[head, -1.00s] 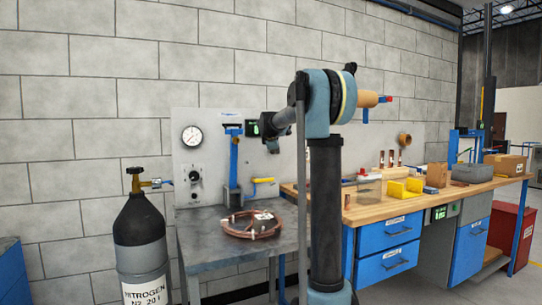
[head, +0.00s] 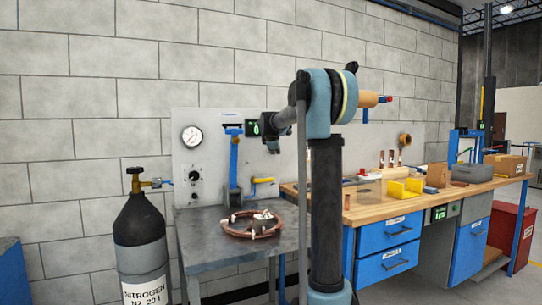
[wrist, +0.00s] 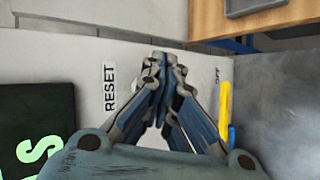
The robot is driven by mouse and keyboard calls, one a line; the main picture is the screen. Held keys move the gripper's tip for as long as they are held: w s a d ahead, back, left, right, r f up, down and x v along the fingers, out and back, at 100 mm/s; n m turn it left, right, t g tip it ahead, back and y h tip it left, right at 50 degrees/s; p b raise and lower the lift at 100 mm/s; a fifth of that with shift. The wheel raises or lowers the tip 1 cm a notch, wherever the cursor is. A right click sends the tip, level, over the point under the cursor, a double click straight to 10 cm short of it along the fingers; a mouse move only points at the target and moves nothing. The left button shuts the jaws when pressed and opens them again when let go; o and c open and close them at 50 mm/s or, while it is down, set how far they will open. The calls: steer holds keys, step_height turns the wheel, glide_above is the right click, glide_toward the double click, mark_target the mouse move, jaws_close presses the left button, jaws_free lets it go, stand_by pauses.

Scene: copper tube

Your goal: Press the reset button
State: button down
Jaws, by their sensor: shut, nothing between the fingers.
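The word RESET (wrist: 110,87) is on the pale panel in the wrist view, just left of my fingertips. My gripper (wrist: 160,65) is shut and empty, with its fingertips at the panel. No button face shows clearly beside the label; my fingers cover the panel to its right. I cannot tell whether the fingertips touch anything. In the head view my gripper (head: 272,147) is in front of the upright panel (head: 212,150), right of the small green display (head: 253,128).
A yellow handle (wrist: 225,105) is right of my fingers; the green display (wrist: 38,130) is at lower left. In the head view, a copper coil (head: 252,223) lies on the grey table, a nitrogen cylinder (head: 140,235) stands at left, and a wooden bench (head: 365,215) is at right.

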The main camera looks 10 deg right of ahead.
steer(key=shift+s+d, duration=0.15)
steer(key=shift+s, duration=0.35)
steer(key=s, duration=0.1)
steer(key=s+d, duration=0.1)
steer(key=s, duration=0.2)
steer(key=shift+s+d, duration=0.3)
steer(key=shift+s, duration=0.1)
stand_by(0.6)
